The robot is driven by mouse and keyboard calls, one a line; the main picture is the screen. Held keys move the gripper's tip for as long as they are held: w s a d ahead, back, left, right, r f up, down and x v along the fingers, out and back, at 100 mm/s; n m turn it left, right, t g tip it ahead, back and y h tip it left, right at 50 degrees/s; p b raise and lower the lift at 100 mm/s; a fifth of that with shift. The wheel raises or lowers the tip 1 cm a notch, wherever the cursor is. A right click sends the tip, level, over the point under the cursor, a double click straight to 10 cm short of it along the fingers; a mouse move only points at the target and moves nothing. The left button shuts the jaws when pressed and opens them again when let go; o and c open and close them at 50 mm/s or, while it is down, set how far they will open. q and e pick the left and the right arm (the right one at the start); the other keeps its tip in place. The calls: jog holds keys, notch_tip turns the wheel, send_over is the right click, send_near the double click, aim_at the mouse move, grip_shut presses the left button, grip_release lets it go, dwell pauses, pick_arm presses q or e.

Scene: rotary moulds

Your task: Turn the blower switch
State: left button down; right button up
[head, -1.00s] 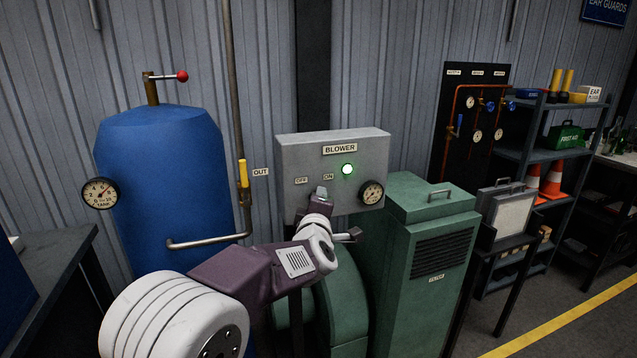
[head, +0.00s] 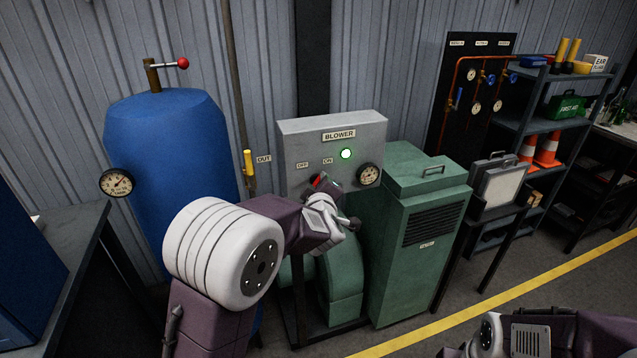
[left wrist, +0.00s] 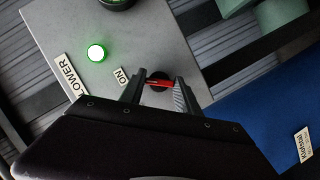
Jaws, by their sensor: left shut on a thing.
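The grey blower panel (head: 296,150) has a BLOWER label, OFF and ON labels, and a lit green lamp (head: 346,154). The lamp also glows in the left wrist view (left wrist: 96,53). The red switch handle (head: 318,181) shows low on the panel, partly hidden by my left gripper (head: 322,184). In the left wrist view the red handle (left wrist: 158,84) lies between the two fingers of my left gripper (left wrist: 160,88), which is shut on it. The handle's pointing direction against the labels is hard to tell. My right gripper's fingers are out of view.
A blue tank (head: 165,140) stands left, with a yellow-handled valve (head: 248,162) beside the panel. A green cabinet (head: 425,235) stands close on the right. The floor at right is clear.

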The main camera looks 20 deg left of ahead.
pick_arm(q)
jog(key=c, duration=0.9)
grip_release()
jog(key=v, duration=0.9)
